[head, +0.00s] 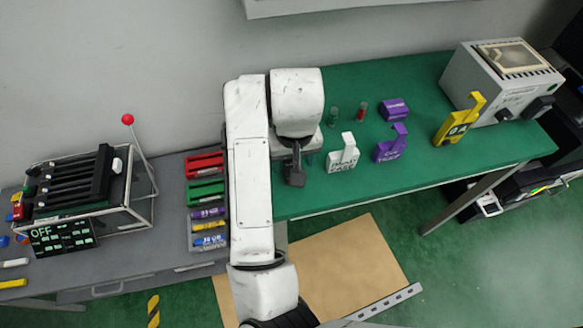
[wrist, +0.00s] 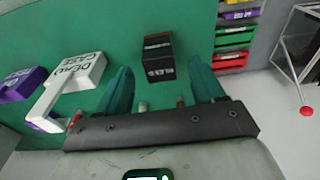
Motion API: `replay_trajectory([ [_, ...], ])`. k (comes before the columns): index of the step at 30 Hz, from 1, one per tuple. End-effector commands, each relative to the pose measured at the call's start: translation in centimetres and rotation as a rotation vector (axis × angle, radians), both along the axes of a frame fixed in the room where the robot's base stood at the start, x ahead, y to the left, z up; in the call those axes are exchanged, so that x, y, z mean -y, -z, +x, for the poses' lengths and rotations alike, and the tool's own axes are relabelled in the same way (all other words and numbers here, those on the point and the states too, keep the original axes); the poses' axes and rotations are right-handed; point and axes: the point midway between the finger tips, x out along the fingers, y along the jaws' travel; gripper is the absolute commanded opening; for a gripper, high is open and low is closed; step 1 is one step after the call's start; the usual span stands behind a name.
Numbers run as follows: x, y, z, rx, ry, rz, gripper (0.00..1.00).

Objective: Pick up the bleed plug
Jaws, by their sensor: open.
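A small dark block with white lettering and a reddish-brown far face, which I take to be the bleed plug (wrist: 158,57), lies on the green tabletop (wrist: 95,22). The lettering is too small to read surely. In the wrist view my gripper (wrist: 161,72) is open, its two teal fingers apart and the block showing between and beyond their tips. The block looks apart from both fingers, and nothing is held. In the head view my arm hides part of this spot; a dark shape below the wrist cannot be surely told as block or gripper.
A white case (head: 342,154), a purple case (head: 391,146) and a yellow tagged piece (head: 459,120) stand to the right. Two small vials and a purple block (head: 394,109) are behind. Coloured bins (head: 206,190) and a lever fixture (head: 80,185) are left. Open table lies between.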

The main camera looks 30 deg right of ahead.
Motion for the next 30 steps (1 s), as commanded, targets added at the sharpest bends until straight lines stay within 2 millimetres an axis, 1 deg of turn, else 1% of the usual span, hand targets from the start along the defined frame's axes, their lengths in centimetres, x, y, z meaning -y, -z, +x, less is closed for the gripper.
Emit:
replay_trajectory([
  [9,0.1,4.2,0.4,-0.004,-0.001,0.000,0.68],
  [13,0.1,4.8,0.6,-0.001,0.000,0.000,0.68],
  [19,0.1,4.8,0.6,-0.001,0.000,0.000,0.68],
  [30,0.2,4.8,0.6,-0.001,0.000,0.000,0.33],
])
